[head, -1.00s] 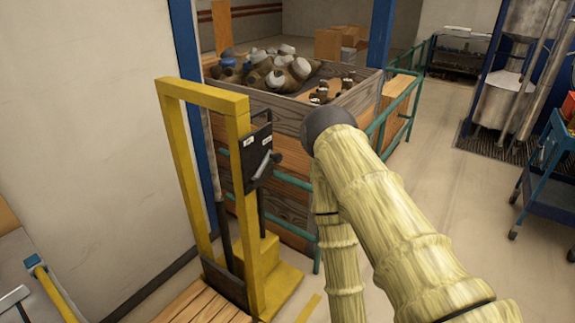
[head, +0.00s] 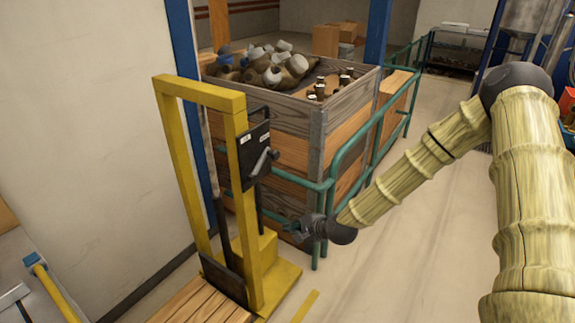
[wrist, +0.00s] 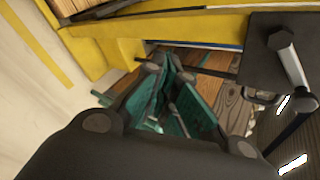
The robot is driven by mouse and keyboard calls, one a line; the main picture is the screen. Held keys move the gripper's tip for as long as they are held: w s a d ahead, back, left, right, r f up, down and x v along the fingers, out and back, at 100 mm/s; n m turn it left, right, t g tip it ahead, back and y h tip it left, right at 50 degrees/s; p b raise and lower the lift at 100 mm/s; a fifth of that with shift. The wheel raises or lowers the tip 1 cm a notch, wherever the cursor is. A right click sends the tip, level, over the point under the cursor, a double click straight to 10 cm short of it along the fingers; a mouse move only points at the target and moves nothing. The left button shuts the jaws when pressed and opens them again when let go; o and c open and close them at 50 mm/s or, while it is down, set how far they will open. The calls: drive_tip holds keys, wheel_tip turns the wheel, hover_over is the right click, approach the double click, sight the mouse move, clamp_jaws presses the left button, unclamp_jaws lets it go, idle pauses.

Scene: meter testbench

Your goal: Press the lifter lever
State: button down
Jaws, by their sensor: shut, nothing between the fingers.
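The lifter lever (head: 261,163) is a short grey bar with a dark knob. It sits on a black panel (head: 247,150) on the right post of the yellow lifter frame (head: 240,190). In the wrist view the lever (wrist: 290,65) shows at the upper right, tilted, on the dark panel. My gripper (head: 293,229) is below and a little right of the lever in the head view, apart from it. In the wrist view my gripper (wrist: 168,80) has its teal-padded fingers shut and empty, with the lever to their right.
A wooden crate (head: 292,150) of meter parts stands behind the lifter, with a teal railing (head: 350,145) along it. A wooden pallet (head: 205,303) lies at the lifter's foot. The floor to the right is open.

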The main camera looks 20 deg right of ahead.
drive_tip(key=w+d+r+m+t, duration=0.2)
drive_tip(key=w+d+r, duration=0.2)
drive_tip(key=r, duration=0.3)
drive_tip(key=w+d+r+m+t, duration=0.1)
drive_tip(key=w+d+r+m, duration=0.2)
drive_tip(key=w+d+r, duration=0.2)
drive_tip(key=shift+w+d+r+m+t, duration=0.3)
drive_tip(key=shift+w+r+t, duration=0.15)
drive_tip(key=shift+r, duration=0.5)
drive_tip(key=shift+w+a, duration=0.1)
drive_tip(key=w+a+p, duration=0.5)
drive_tip(key=w+p, duration=0.1)
drive_tip(key=w, duration=0.1)
drive_tip(key=shift+w+a+f+p, duration=0.2)
drive_tip(key=shift+w+a+p, duration=0.1)
drive_tip(key=shift+p, duration=0.05)
drive_tip(key=shift+a+b, duration=0.2)
drive_tip(key=shift+b, duration=0.3)
